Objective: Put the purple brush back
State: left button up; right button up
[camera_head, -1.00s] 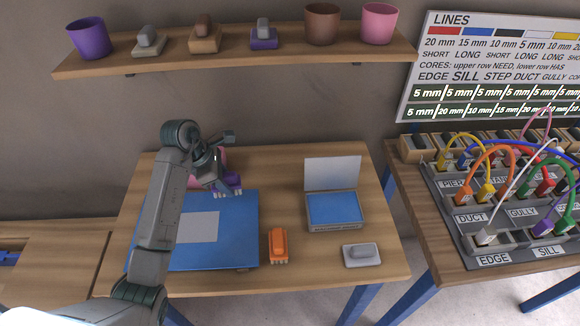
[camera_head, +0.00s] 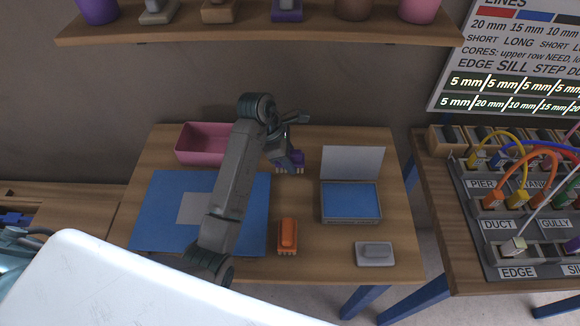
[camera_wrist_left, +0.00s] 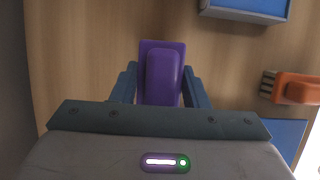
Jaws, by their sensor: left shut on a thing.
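The purple brush (camera_head: 297,157) is in my left gripper (camera_head: 288,161), over the back of the table just left of the raised lid. Pale bristles show below it. In the left wrist view the purple brush (camera_wrist_left: 163,72) sits between the two fingers of my left gripper (camera_wrist_left: 160,88), which are shut on its sides. Its front part sticks out past the fingertips over bare wood. I cannot tell how high it is above the table. My right gripper is not in view.
A wall shelf (camera_head: 330,30) carries cups and brushes on blocks. A cable panel (camera_head: 480,215) stands right.

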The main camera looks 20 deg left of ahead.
pick_arm(q)
notch_tip(320, 180, down, 2)
jog(key=shift+s+f+p, duration=0.15)
jog(key=shift+p, duration=0.2)
jog(key=shift+f, duration=0.3)
jog(key=shift+f, duration=0.1)
jog(key=shift+f, duration=0.15)
jog(key=o, duration=0.9)
jog(key=shift+o, duration=0.2)
